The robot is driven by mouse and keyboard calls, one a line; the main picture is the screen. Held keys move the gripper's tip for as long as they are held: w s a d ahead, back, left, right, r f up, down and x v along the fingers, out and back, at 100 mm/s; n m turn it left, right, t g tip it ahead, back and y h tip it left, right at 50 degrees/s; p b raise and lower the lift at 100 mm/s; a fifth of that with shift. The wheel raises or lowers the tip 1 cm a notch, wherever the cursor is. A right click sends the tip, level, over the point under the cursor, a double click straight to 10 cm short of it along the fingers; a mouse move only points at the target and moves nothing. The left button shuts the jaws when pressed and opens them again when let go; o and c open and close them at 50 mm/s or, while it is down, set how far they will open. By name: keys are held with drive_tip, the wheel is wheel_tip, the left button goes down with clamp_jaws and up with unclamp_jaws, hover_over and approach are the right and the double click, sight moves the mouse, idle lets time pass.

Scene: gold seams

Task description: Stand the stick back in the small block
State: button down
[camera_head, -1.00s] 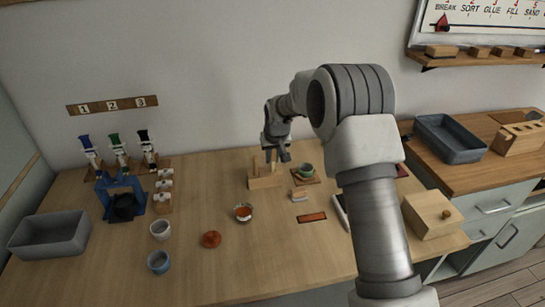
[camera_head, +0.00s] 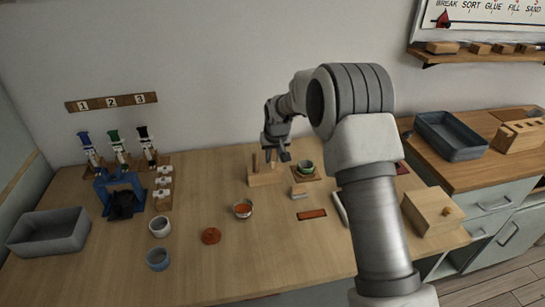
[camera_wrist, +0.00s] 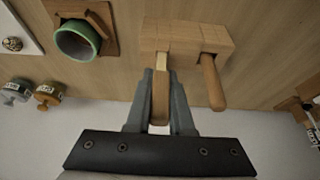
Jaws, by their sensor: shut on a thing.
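The small block (camera_head: 263,179) is pale wood and lies on the table below my gripper; it also shows at the top of the wrist view (camera_wrist: 188,38). My gripper (camera_wrist: 161,85) is shut on a wooden stick (camera_wrist: 160,98), brown with a pale end. The pale end meets the block's near side in the wrist view; how deep it sits in a hole I cannot tell. In the head view my gripper (camera_head: 277,158) is just above the block's right part. A second brown stick (camera_wrist: 211,82) stands in the block beside the held one.
A green cup (camera_head: 306,167) on a wooden coaster stands close to the block's right. A small bowl (camera_head: 243,209) with orange contents and an orange-brown disc (camera_head: 211,236) lie in front. A blue stand (camera_head: 120,196) is at left. The front middle of the table is clear.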

drive_tip(key=shift+f, duration=0.15)
drive_tip(key=c, duration=0.7)
unclamp_jaws()
drive_tip(key=shift+p+v, duration=0.95)
drive_tip(key=shift+v, duration=1.6)
drive_tip(key=p+v, duration=0.1)
drive_tip(key=v, duration=1.6)
drive_tip(key=shift+d+r, duration=0.1)
drive_tip(key=shift+r, duration=0.15)
